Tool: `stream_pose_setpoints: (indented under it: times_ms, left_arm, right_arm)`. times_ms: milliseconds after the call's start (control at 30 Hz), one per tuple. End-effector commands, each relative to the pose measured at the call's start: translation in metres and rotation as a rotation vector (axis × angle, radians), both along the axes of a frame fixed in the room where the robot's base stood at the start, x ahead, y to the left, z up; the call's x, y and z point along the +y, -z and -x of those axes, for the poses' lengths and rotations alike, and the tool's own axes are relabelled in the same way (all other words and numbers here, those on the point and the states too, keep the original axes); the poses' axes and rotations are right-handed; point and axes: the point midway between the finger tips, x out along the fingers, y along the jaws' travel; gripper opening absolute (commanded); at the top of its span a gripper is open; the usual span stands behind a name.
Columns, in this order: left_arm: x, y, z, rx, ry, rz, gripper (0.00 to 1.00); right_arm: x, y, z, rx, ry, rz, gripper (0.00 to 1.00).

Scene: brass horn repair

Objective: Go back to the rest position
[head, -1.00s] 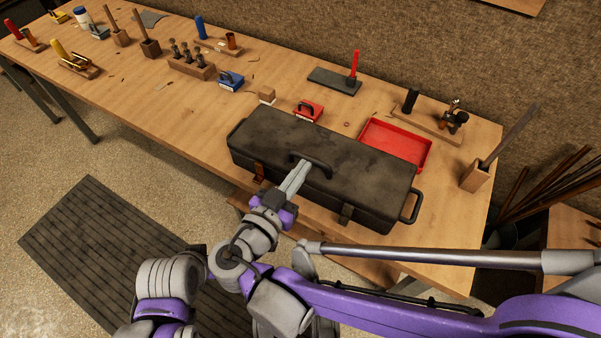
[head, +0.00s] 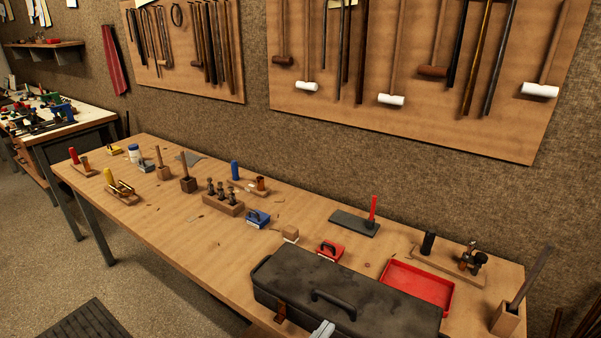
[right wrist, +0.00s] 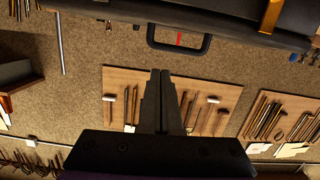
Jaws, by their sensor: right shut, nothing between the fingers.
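My right gripper (head: 323,328) shows only as fingertips at the bottom edge of the head view, in front of the black toolbox (head: 385,308). Its fingers (right wrist: 160,95) are shut with nothing between them in the right wrist view. The toolbox is closed, with its dark handle (head: 333,297) on the lid just beyond the fingertips in the head view. The handle also shows in the right wrist view (right wrist: 180,47), clear of the fingers. The rest of my right arm is out of the head view. My left gripper is not in view.
The workbench (head: 180,235) carries a red tray (head: 418,287), a red-handled tool on a dark block (head: 354,223) and several small wooden stands. A pegboard with mallets (head: 420,75) hangs behind. The floor (head: 40,265) at left is open, with a dark mat (head: 85,322).

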Motion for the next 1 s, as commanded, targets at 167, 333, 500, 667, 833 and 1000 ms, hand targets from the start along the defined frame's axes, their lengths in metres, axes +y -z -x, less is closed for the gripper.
stream_pose_setpoints:
  times_ms: [167,333,500,667,833,1000]
  left_arm:
    - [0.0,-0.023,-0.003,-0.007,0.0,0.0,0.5]
    - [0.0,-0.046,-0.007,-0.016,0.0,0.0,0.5]
    - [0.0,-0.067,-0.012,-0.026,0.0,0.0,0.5]
    - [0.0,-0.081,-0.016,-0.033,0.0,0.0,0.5]
    - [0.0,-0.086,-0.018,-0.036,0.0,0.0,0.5]
    - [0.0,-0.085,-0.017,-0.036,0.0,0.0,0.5]
  right_arm:
    - [-0.078,0.025,0.015,0.395,0.032,0.017,0.0]
    - [-0.13,0.051,0.059,0.77,-0.076,-0.077,0.0]
    - [-0.14,0.056,0.1,0.932,-0.277,-0.22,0.0]
    - [-0.135,0.046,0.116,0.922,-0.43,-0.306,0.0]
    - [-0.13,0.04,0.119,0.891,-0.503,-0.334,0.0]
    - [-0.129,0.04,0.119,0.888,-0.513,-0.335,0.0]
